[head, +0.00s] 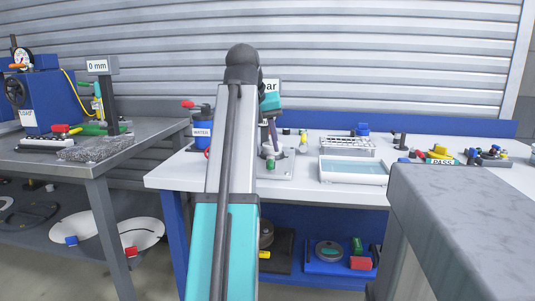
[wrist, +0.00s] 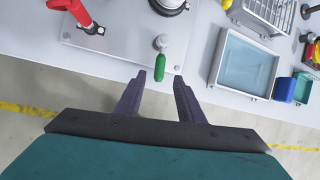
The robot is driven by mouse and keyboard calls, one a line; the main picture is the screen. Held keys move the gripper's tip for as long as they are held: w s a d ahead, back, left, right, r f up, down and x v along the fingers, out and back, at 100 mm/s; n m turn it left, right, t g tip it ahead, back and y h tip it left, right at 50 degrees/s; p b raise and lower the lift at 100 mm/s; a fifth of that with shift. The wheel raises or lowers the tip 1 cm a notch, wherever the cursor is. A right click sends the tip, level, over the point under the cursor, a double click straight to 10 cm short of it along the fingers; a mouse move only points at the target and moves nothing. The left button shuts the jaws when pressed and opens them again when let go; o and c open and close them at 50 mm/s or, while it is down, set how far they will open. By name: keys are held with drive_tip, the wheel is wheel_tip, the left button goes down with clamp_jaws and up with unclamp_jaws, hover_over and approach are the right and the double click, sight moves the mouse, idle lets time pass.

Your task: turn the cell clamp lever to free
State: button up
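In the wrist view a grey metal plate (wrist: 115,45) carries a red lever (wrist: 72,14) at its left and a small lever with a green grip (wrist: 160,66) near its front right. I cannot tell from any label which of them is the cell clamp lever. The green grip points toward me, its end near the gap between my fingertips. My gripper (wrist: 160,80) is open and empty, with one finger on each side of that line. In the head view my arm hides part of the plate (head: 283,177), and the gripper (head: 272,138) shows edge-on above it.
A white tray (head: 353,178) with bluish contents and a wire rack (head: 348,151) stand right of the plate. A grey-topped block (head: 450,210) is near at the right. A round fitting (wrist: 169,4) stands on the plate behind the green-gripped lever. The bench front edge lies below the fingers.

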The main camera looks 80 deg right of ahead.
drive_tip(key=p+v, duration=0.2)
drive_tip(key=v, duration=0.6)
drive_tip(key=shift+r+p, duration=0.2)
drive_tip(key=shift+p, duration=0.1)
drive_tip(key=shift+a, duration=0.1)
